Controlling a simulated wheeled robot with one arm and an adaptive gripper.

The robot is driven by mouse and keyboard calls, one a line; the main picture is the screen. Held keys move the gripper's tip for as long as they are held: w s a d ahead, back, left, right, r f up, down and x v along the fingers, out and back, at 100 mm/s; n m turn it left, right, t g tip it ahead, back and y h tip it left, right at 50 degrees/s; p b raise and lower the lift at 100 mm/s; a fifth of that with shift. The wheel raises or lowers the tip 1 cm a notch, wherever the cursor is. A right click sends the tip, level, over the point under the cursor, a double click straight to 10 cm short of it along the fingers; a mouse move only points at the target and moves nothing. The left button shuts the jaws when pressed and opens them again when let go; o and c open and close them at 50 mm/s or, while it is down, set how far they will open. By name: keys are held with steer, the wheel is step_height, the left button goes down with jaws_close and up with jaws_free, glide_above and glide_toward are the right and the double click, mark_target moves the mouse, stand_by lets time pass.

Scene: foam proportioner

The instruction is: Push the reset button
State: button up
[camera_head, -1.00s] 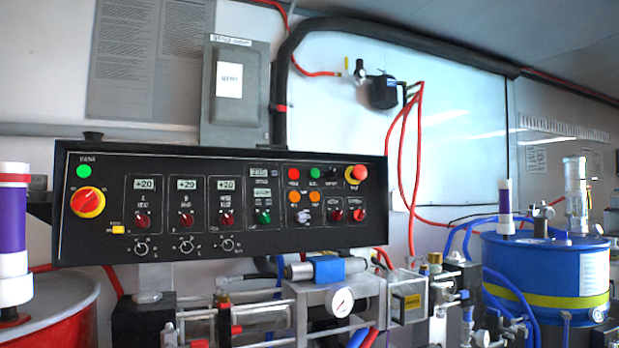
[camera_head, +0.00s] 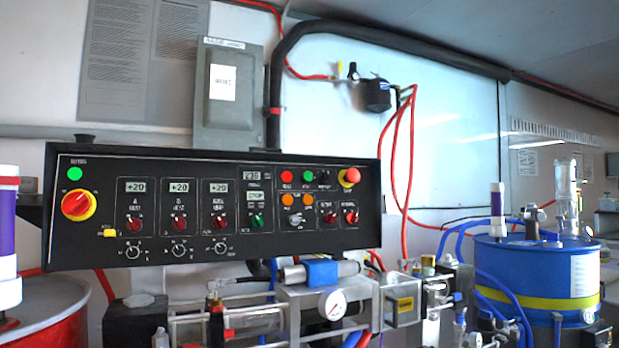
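The black control panel (camera_head: 100,240) faces me across the left and middle of the view. A green lamp or button (camera_head: 75,173) sits at the panel's upper left. My gripper is not in view.
A red and yellow rotary switch (camera_head: 78,204) and several knobs stick out of the panel. Below are a pressure gauge (camera_head: 332,303) and pipework. A red drum (camera_head: 52,318) stands at lower left, a blue drum (camera_head: 535,268) at right. Red hoses (camera_head: 405,160) hang behind.

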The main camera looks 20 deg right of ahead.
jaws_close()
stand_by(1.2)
